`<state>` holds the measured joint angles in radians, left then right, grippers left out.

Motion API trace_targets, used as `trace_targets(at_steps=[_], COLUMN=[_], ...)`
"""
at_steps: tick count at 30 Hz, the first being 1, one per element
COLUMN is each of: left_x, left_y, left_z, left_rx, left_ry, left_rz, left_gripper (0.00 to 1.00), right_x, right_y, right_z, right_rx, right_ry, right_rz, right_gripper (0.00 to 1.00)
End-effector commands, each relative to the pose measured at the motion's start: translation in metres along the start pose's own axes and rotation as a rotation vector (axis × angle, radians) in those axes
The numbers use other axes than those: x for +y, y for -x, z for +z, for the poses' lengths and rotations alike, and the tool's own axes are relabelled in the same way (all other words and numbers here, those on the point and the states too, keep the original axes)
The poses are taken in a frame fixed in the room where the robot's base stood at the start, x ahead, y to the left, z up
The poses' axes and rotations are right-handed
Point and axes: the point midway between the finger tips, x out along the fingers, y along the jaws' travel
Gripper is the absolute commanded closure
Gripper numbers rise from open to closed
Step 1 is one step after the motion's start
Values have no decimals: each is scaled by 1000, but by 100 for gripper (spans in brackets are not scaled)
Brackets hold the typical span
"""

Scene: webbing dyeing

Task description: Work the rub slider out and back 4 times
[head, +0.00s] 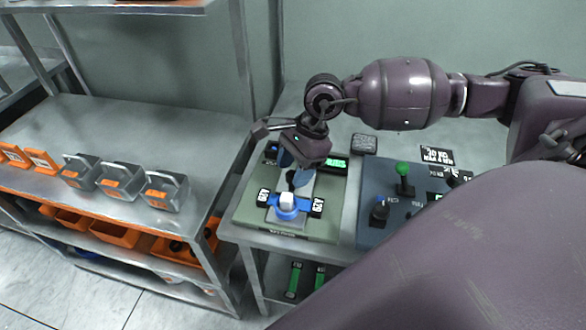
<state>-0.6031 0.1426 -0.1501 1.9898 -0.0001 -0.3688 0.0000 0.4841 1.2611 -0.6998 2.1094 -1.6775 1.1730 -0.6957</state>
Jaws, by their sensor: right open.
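The rub slider is most likely the blue piece with a white block (287,201) on a pale plate of the green test board (247,213). Small black labels flank it on the left (263,197) and right (317,207). My right gripper (292,172) is open, over the board just behind the white block, and points down. In this view it is apart from the white block. The gripper hides part of the plate behind the block, and its fingertips are hard to make out. My left gripper is not in view.
A small lit display (336,163) sits behind the slider. Grey bins (165,190) and orange trays stand on the left shelving (216,160).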

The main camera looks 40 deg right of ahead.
Motion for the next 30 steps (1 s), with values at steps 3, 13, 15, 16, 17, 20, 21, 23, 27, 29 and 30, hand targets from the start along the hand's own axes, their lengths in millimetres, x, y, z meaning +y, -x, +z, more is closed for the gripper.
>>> trace_targets(at_steps=[3,13,15,16,17,20,21,23,27,29,30], left_x=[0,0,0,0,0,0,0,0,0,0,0], left_y=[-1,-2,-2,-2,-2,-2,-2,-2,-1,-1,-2], left_z=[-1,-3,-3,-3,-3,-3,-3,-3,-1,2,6], left_rx=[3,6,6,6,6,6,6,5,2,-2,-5], left_ry=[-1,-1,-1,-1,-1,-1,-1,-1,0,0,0], left_rz=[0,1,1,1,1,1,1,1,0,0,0], left_gripper=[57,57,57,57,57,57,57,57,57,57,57], right_x=[0,0,0,0,0,0,0,0,0,-3,-6], right_y=[-5,-6,-6,-6,-6,-6,-6,-6,-6,-6,-5], right_z=[0,0,0,0,0,0,0,0,0,-3,-7], right_rx=[0,0,0,0,0,0,0,0,0,1,2], right_ry=[0,0,0,0,0,0,0,0,0,-1,-2], right_rz=[0,0,0,0,0,0,0,0,0,0,0], right_gripper=[46,52,62,67,72,87,93,100,100,100,100])
